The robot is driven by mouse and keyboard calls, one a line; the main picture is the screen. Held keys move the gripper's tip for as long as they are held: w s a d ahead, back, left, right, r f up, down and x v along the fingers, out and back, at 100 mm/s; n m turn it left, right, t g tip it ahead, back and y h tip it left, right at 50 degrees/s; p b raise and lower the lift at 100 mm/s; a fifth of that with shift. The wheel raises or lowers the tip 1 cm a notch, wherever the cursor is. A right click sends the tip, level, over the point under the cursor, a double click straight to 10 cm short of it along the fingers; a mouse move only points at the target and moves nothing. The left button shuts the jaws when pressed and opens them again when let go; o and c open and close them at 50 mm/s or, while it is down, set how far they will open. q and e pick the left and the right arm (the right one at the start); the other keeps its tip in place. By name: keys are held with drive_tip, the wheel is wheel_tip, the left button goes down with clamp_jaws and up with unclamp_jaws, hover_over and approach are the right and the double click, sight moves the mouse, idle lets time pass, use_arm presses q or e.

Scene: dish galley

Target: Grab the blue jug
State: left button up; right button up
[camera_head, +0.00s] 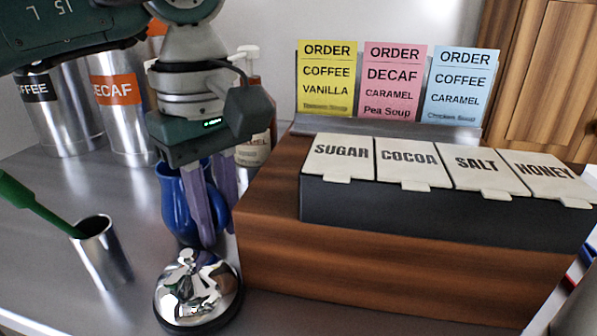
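The blue jug (174,203) stands on the metal counter, left of the wooden box and behind the silver bell. My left gripper (218,238) points down at the jug with its two purple fingers apart. One finger passes in front of the jug and hides part of it. The other finger is at the jug's right side, near the wooden box. Blue shows between the fingers, but I cannot tell whether they press on the jug. My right gripper is not in view.
A silver bell (198,290) stands just in front of the jug. A metal cup (103,255) with a green-handled utensil (35,203) is at left. The wooden box (380,265) with lidded bins is close on the right. Metal canisters (65,125) and a pump bottle (254,148) stand behind.

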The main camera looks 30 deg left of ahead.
use_arm(q)
drive_tip(key=shift+f, duration=0.35)
drive_tip(key=shift+c, duration=0.3)
drive_tip(key=shift+w, duration=0.1)
clamp_jaws()
drive_tip(key=shift+r, duration=0.1)
idle(0.7)
